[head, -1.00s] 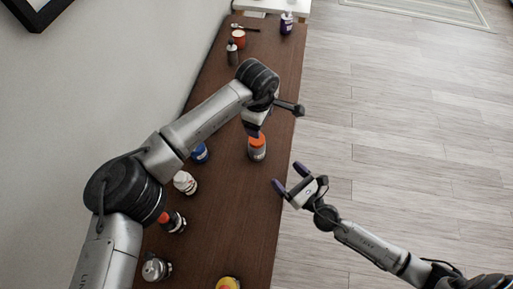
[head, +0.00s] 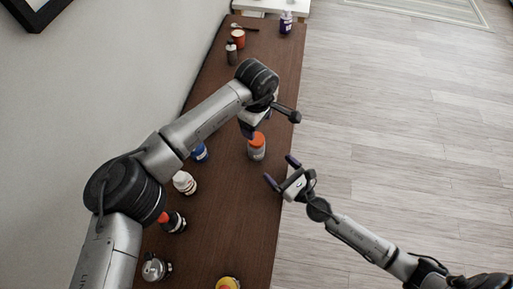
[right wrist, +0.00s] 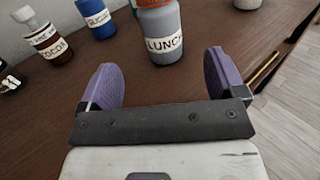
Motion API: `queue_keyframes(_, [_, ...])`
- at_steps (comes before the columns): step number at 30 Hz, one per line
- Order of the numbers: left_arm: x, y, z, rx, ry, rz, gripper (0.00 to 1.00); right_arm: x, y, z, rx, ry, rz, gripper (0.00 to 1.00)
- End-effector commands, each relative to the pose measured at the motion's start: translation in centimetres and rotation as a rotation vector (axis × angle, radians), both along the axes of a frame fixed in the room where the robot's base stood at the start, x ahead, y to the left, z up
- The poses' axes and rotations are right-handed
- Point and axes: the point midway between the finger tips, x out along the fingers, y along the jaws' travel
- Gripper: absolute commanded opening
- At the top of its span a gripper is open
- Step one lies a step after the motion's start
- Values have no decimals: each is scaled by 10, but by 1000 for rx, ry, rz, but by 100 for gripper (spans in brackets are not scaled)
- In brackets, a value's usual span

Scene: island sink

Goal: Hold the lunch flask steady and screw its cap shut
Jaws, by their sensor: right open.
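The lunch flask (head: 257,154) stands upright on the brown counter, grey with an orange cap (head: 257,139) on top. I cannot tell how tightly the cap sits. In the right wrist view the flask (right wrist: 164,40) shows its LUNCH label, beyond my fingertips; its top is cut off. My left gripper (head: 247,130) is beside the cap at its upper left, partly hidden by its own wrist; its opening is unclear. My right gripper (head: 280,171) is open and empty at the counter's right edge, below and right of the flask. Its purple fingers (right wrist: 163,72) point at the flask.
A silver pot (head: 155,268) and a yellow item (head: 228,284) are nearer. Counter around the flask's near side is clear.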

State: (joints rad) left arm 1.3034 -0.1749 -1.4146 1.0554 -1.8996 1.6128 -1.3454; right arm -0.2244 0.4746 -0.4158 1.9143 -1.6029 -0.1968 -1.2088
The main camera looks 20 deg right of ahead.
Motion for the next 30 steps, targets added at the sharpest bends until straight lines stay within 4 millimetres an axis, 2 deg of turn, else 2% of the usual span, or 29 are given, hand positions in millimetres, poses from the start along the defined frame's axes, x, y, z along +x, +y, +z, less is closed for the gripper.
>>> queue_keyframes(6, [0, 0, 0, 0, 0, 0, 73, 40, 13, 1, 0, -3, 1, 89])
queue_keyframes(15, [0, 0, 0, 0, 0, 0, 73, 81, 28, 0, -1, -1, 0, 89])
queue_keyframes(21, [0, 0, 0, 0, 0, 0, 73, 96, 33, 0, -1, 0, 1, 89])
queue_keyframes(30, [0, 0, 0, 0, 0, 0, 73, 102, 35, 0, -1, 1, 1, 89])
